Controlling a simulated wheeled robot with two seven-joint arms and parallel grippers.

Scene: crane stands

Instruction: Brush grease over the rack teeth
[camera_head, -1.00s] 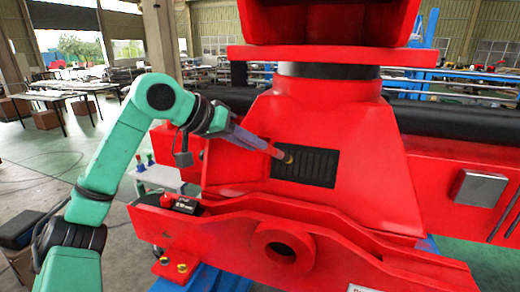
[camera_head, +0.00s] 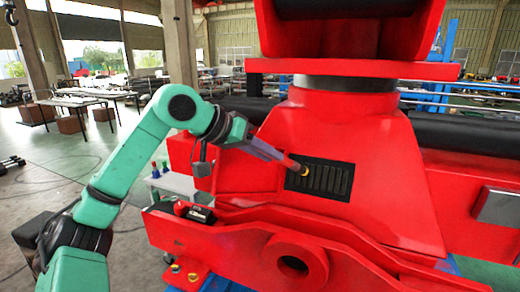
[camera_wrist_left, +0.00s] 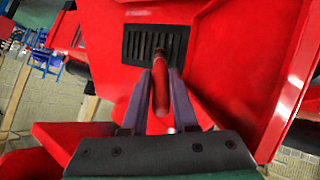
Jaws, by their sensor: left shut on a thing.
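The rack teeth (camera_head: 328,180) are a dark panel of upright ribs set in the sloped red face of the crane base. They also show near the top middle of the left wrist view (camera_wrist_left: 150,44). My left gripper (camera_head: 274,153) is shut on the red handle of a brush (camera_head: 293,163). The brush's yellowish tip is over the left part of the teeth; I cannot tell whether it touches them. In the left wrist view the red handle (camera_wrist_left: 160,90) stands between the two fingers and hides part of the teeth. My right gripper is out of view.
A red beam with a round hole (camera_head: 290,262) runs low in front of the teeth. A small table (camera_head: 172,183) with little bottles stands left of the crane, partly behind my arm. A grey box (camera_head: 497,207) sits on the red body at right. Open floor lies left.

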